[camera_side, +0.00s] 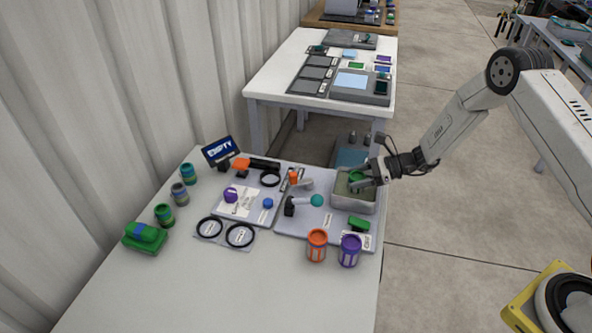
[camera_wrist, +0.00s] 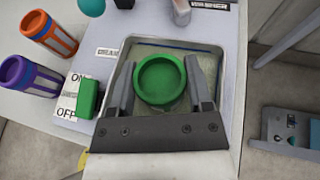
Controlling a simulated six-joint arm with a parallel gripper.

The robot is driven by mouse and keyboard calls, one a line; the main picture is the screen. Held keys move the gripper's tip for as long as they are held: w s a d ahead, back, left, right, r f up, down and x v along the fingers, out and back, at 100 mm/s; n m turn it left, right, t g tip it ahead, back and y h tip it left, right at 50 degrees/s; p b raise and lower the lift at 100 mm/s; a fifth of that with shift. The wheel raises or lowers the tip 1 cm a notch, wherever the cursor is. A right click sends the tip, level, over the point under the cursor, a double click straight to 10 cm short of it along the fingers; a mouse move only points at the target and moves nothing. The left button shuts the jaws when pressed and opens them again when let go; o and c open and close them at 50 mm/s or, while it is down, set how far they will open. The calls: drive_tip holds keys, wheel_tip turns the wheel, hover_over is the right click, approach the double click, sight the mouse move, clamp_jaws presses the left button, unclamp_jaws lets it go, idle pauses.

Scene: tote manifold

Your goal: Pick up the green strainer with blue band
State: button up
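A round green cup-like thing (camera_wrist: 161,80), which looks like the strainer, sits with its open top up in the grey tub in the wrist view. It also shows in the side view (camera_side: 356,181), partly hidden by my gripper. No blue band can be made out on it. My gripper (camera_wrist: 161,62) reaches down into the tub with one finger on each side of the green thing. The fingers are close to its sides, but I cannot tell whether they touch it.
The grey tub (camera_side: 354,205) has walls close around my fingers. An orange canister (camera_side: 317,246), a purple canister (camera_side: 349,251) and a green block (camera_side: 358,223) stand nearby. A green-and-blue block pile (camera_side: 145,237) and several canisters line the table's left side.

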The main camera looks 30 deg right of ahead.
drive_tip(key=c, duration=0.5)
drive_tip(key=shift+r, duration=0.15)
drive_tip(key=shift+r, duration=0.75)
drive_tip(key=s+r, duration=0.3)
drive_tip(key=s, duration=0.1)
drive_tip(key=s+r, duration=0.4)
drive_tip(key=s, duration=0.1)
drive_tip(key=s+r, duration=0.4)
drive_tip(key=s, duration=0.1)
drive_tip(key=shift+r, duration=0.15)
drive_tip(key=shift+r, duration=0.1)
